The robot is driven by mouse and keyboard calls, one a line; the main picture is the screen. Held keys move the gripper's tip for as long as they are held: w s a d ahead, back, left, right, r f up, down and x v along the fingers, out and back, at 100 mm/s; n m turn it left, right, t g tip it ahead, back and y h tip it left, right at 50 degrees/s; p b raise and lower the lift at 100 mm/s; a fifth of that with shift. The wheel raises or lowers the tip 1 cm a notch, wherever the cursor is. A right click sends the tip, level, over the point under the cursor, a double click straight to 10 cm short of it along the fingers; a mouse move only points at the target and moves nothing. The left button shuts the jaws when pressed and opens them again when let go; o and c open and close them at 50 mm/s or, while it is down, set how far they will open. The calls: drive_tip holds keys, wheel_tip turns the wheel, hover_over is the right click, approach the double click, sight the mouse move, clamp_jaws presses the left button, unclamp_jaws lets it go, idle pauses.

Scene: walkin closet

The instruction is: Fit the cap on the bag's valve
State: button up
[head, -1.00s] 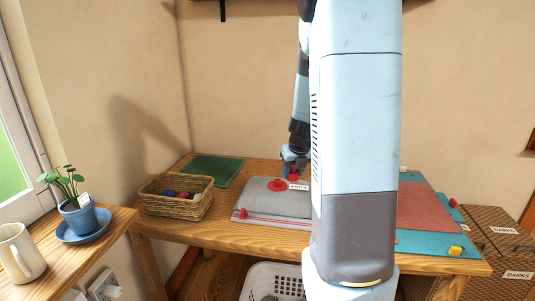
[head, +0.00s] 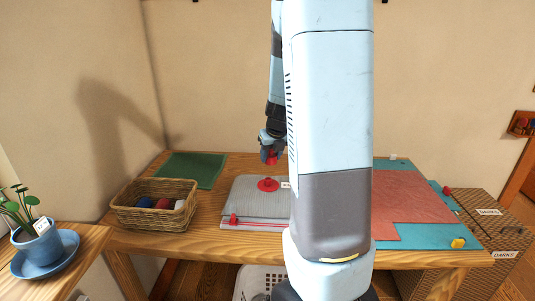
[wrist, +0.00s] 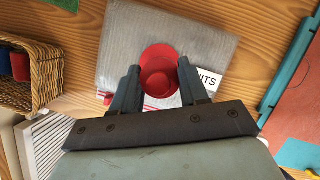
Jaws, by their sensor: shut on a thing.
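The grey bag (head: 252,205) lies flat on the wooden table, with a red round valve (head: 268,184) on top. The valve also shows in the wrist view (wrist: 158,52), partly hidden behind the cap. My gripper (head: 269,155) is above the valve, shut on a red cap (head: 271,159). In the wrist view the cap (wrist: 160,84) sits between my gripper's fingers (wrist: 158,80), overlapping the near part of the valve. A clear gap shows between cap and valve in the head view. A white label (wrist: 208,79) lies right of the valve, partly hidden by a finger.
A wicker basket (head: 126,212) with several coloured rolls stands left of the bag. A green mat (head: 190,170) lies behind it. A teal mat with a red sheet (head: 408,205) covers the right side. My arm hides the bag's right part in the head view.

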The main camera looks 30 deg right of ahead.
sight(268, 179)
drive_tip(key=shift+w+a, duration=0.15)
drive_tip(key=shift+a, duration=0.25)
drive_tip(key=shift+f, duration=0.1)
drive_tip(key=shift+f, duration=4.25)
idle(2.1)
drive_tip(key=o, duration=1.1)
drive_tip(key=shift+r, duration=0.15)
